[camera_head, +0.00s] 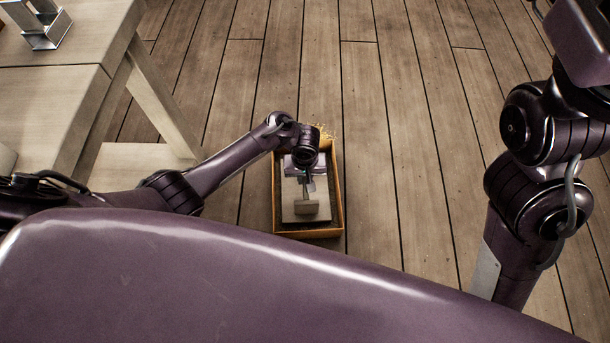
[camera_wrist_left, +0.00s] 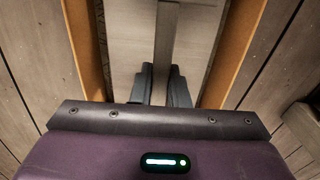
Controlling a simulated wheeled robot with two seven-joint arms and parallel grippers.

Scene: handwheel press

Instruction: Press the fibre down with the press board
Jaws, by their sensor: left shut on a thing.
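An open box (camera_head: 339,205) with orange-brown walls stands on the floor. The pale grey press board (camera_head: 289,214) lies inside it and covers most of the opening. A bar-shaped handle (camera_head: 307,207) stands up from the board. Straw-coloured fibre (camera_head: 325,132) sticks out at the box's far end; any fibre under the board is hidden. My left gripper (camera_head: 306,182) reaches down over the box and is shut on the handle. In the left wrist view, the dark fingers (camera_wrist_left: 161,88) are on either side of the handle's grey bar (camera_wrist_left: 165,45). My right gripper is out of view.
A pale wooden table (camera_head: 50,110) with a metal frame-like object (camera_head: 45,25) on it stands at the left, its slanting leg close to my left arm. The plank floor (camera_head: 410,130) right of the box is clear.

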